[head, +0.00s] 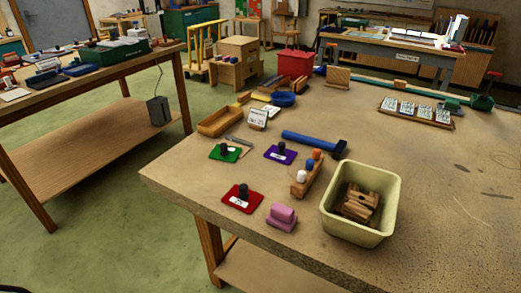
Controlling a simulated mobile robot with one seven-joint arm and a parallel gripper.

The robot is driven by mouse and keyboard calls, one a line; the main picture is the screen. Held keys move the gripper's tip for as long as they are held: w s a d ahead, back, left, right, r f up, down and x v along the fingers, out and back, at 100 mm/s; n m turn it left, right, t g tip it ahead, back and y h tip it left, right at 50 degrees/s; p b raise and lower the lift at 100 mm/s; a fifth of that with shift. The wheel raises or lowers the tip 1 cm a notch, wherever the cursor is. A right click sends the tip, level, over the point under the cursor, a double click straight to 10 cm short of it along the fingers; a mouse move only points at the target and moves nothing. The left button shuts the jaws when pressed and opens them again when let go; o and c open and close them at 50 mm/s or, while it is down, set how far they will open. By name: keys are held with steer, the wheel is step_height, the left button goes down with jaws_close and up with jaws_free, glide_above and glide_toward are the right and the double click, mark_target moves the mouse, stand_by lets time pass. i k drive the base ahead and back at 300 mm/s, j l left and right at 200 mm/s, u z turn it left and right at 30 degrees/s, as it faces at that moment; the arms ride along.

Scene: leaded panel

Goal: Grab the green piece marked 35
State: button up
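A flat green piece (216,155) with a black knob and a small white label lies on the workbench (440,195), near its left edge. The label is too small to read, so I cannot confirm the number 35. A similar purple piece (271,154) lies to its right, and a similar red piece (251,206) lies nearer the front edge. My gripper is not in view.
Around the pieces are a wooden tray (212,125), a white sign (257,117), a blue-handled tool (308,139), a wooden block with small bottles (309,180), pink blocks (283,219) and a cream bin (355,232). Another table (100,80) stands at the left.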

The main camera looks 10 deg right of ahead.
mark_target(225, 148)
steer(key=i+j+z, duration=0.1)
steer(key=j+z, duration=0.65)
steer(key=z, duration=0.15)
steer(key=j+z, duration=0.35)
steer(key=j, duration=0.65)
steer(key=k+j, duration=0.1)
steer(key=j, duration=0.4)
steer(key=k+j+z, duration=0.15)
steer(key=j, duration=0.9)
steer(key=i+j, duration=0.15)
steer(key=j, duration=0.35)
steer(key=i+j, duration=0.1)
steer(key=i, duration=0.65)
